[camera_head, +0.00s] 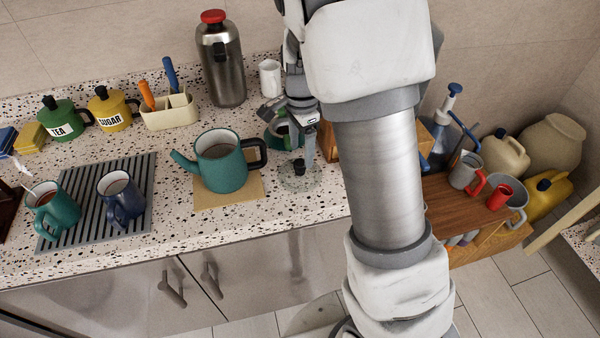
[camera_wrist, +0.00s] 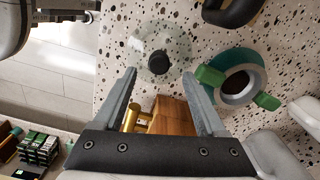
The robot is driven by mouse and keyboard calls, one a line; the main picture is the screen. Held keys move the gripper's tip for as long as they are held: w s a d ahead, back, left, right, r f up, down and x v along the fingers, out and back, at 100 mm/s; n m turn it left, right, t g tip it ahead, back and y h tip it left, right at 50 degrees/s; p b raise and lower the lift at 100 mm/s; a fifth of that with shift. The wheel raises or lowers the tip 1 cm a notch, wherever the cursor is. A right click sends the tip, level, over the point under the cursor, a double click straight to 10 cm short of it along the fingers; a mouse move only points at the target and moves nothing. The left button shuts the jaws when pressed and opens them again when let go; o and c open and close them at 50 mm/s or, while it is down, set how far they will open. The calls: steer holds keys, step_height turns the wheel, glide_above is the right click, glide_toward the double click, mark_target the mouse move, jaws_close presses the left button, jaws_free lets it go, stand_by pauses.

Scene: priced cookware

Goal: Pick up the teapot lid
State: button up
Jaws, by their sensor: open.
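The teapot lid is a clear glass disc with a black knob (camera_head: 299,168), lying flat on the speckled counter just right of the teal teapot (camera_head: 221,172). In the wrist view the lid (camera_wrist: 178,47) is ahead of the fingertips, its knob lined up roughly between them. My gripper (camera_head: 289,132) is open and empty, pointing down above the counter near the lid. Its two fingers also show in the wrist view (camera_wrist: 159,74), apart from the lid. The teapot stands open on a tan mat, and its black handle (camera_wrist: 229,10) shows at the top of the wrist view.
A teal round vessel with green side pieces (camera_wrist: 262,70) stands close to the right finger. A wooden block (camera_wrist: 172,118) shows between the fingers. A white cup (camera_head: 270,77) and steel flask (camera_head: 221,65) stand behind. Two mugs stand on a rack (camera_head: 87,181) at left.

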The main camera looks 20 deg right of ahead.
mark_target(300, 162)
step_height(300, 162, down, 5)
steer(key=shift+s+a, duration=0.1)
steer(key=shift+a, duration=0.05)
jaws_close()
stand_by(0.4)
